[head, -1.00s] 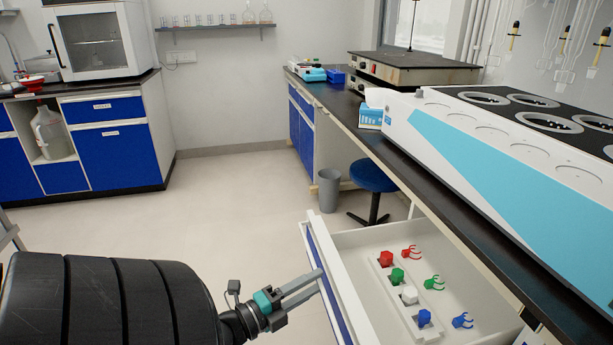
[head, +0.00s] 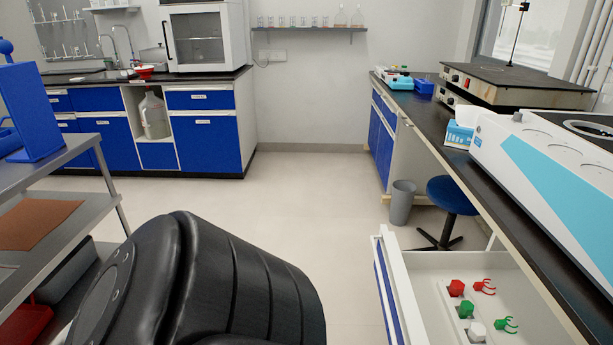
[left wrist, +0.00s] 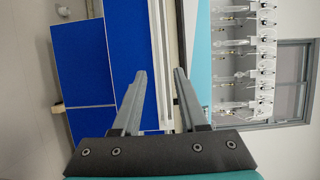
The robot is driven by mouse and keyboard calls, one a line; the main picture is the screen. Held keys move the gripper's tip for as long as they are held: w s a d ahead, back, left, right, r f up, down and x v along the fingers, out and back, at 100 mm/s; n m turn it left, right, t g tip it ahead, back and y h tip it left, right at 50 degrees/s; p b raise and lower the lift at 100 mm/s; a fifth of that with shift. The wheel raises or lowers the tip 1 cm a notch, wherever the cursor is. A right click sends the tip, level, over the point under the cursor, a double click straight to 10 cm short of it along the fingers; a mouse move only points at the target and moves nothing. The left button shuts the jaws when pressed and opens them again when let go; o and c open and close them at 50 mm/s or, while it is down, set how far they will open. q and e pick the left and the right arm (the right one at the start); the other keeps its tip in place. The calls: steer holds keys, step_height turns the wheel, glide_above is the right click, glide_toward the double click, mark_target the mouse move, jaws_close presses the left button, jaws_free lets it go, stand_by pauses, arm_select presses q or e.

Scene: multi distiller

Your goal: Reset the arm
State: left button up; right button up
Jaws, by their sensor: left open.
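My left arm fills the lower left of the head view, but its gripper is out of that view. The left gripper (left wrist: 155,95) shows in the left wrist view, with its two grey fingers apart and nothing between them. Blue cabinet fronts (left wrist: 80,65) and a pale vertical edge lie beyond the fingers. My right gripper is in neither view. An open white drawer (head: 425,262) stands at the lower right of the head view. It holds a red block (head: 456,288), a green block (head: 466,309), a white block (head: 476,331), and red and green clips (head: 506,324).
The black worktop (head: 520,210) with the white-and-cyan distiller (head: 530,160) runs along the right. A blue stool (head: 452,195) and grey bin (head: 401,201) stand beneath it. A metal shelf cart (head: 75,155) is at the left. The middle floor (head: 300,190) is clear.

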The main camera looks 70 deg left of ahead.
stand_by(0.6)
arm_select(q)
steer(key=w+d+f+n+g+y+p, duration=0.1)
steer(key=w+d+f+n+g+p, duration=0.15)
steer(key=f+n, duration=0.5)
steer(key=w+d+f+n+g+y+p, duration=0.15)
steer(key=d+f+n+g, duration=0.25)
steer(key=f, duration=0.7)
steer(key=s+d+f+n+g+h+p, duration=0.2)
steer(key=s+d+f+n+g+p, duration=0.1)
steer(key=s+d+f+g, duration=0.6)
steer(key=shift+s+d+f+n+p, duration=0.45)
steer(key=shift+s+f+n, duration=0.25)
steer(key=shift+f, duration=0.25)
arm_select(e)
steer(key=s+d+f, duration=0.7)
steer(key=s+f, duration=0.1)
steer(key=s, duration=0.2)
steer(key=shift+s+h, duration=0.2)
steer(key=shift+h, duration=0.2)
